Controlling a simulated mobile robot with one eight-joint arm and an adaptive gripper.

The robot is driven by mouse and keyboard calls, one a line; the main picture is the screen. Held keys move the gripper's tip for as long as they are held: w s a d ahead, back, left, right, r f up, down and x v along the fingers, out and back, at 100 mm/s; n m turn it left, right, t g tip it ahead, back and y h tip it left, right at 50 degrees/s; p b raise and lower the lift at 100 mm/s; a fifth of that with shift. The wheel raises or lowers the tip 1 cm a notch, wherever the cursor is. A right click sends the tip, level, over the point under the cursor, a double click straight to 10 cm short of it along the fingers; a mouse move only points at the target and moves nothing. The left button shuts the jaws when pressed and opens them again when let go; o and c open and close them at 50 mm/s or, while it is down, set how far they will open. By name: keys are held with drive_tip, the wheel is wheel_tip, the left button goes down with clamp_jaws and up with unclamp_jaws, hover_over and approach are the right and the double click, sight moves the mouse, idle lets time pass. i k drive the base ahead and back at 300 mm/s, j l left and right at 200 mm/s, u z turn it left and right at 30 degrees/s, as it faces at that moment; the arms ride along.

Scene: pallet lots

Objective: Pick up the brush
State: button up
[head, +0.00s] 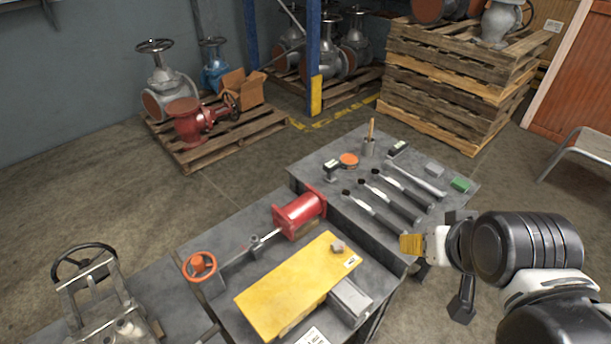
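An upright wooden handle (371,130), which looks like the brush, stands in a small grey cup (369,147) at the back of the grey workbench. Its lower end is hidden inside the cup, so I cannot see bristles. My gripper (446,262) is at the right, by the bench's front right edge, well apart from the cup. Its dark fingers look spread, with nothing clearly held. A small yellow piece (411,244) shows in front of it; I cannot tell whether it belongs to the gripper or lies on the bench.
A red cylinder (300,213) and a yellow plate (295,285) are nearer. Stacked pallets (450,75) stand behind.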

sight(369, 136)
drive_tip(key=l+u, duration=0.1)
drive_tip(key=l, duration=0.15)
drive_tip(key=i+l+u, duration=0.25)
drive_tip(key=l, duration=0.15)
drive_tip(key=i+l+u, duration=0.2)
drive_tip(key=l, duration=0.2)
drive_tip(key=l+u, duration=0.25)
drive_tip(key=l, duration=0.2)
drive_tip(key=i+l+u, duration=0.2)
drive_tip(key=l, duration=0.25)
drive_tip(key=l+u, duration=0.25)
drive_tip(key=l, duration=0.25)
drive_tip(key=i+l+u, duration=0.25)
drive_tip(key=i, duration=0.15)
